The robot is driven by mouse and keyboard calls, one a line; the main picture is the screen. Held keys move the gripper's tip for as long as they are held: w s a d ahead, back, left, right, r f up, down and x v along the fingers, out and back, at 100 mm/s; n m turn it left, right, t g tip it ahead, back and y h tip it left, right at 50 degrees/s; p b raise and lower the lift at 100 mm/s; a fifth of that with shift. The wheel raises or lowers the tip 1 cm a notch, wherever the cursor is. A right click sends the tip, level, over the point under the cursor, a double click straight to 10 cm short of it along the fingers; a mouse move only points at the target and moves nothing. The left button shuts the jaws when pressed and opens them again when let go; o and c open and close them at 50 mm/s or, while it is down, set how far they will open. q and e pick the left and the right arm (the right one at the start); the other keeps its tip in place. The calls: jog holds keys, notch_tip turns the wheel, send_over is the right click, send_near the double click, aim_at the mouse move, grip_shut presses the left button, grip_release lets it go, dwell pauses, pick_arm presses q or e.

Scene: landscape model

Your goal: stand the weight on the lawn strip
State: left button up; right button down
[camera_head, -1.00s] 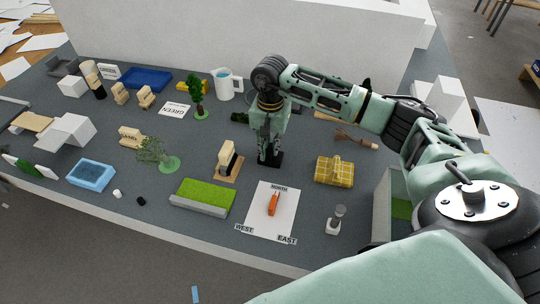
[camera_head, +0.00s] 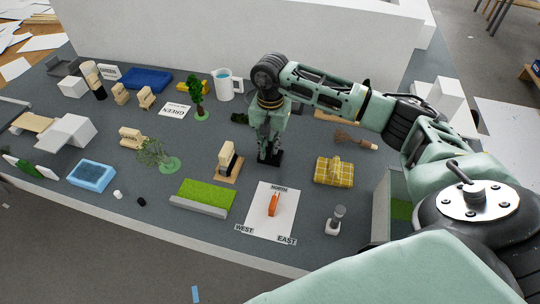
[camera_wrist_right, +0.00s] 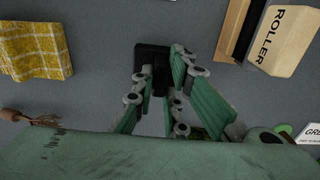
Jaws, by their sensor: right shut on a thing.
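The lawn strip (camera_head: 205,194) is a bright green block with a grey front edge, near the table's front, left of the white compass sheet. The weight is a black piece (camera_head: 275,158) with a flat base on the grey table, behind the compass sheet; in the right wrist view its dark base (camera_wrist_right: 152,52) shows beyond the fingertips. My right gripper (camera_head: 268,148) reaches down over it and is shut on its upper part, which the fingers partly hide. The fingers also show in the right wrist view (camera_wrist_right: 160,85). My left gripper is not in view.
A wooden roller stand (camera_head: 227,160) is close to the left of my right gripper. The compass sheet (camera_head: 260,220) with an orange piece lies in front. A yellow checked cloth (camera_head: 334,171) and a brush (camera_head: 355,142) lie to the right. A wiry tree (camera_head: 155,152) stands left of the lawn strip.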

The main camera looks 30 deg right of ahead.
jog(key=shift+r, duration=0.4)
jog(key=shift+r+p, duration=0.9)
jog(key=shift+r, duration=0.75)
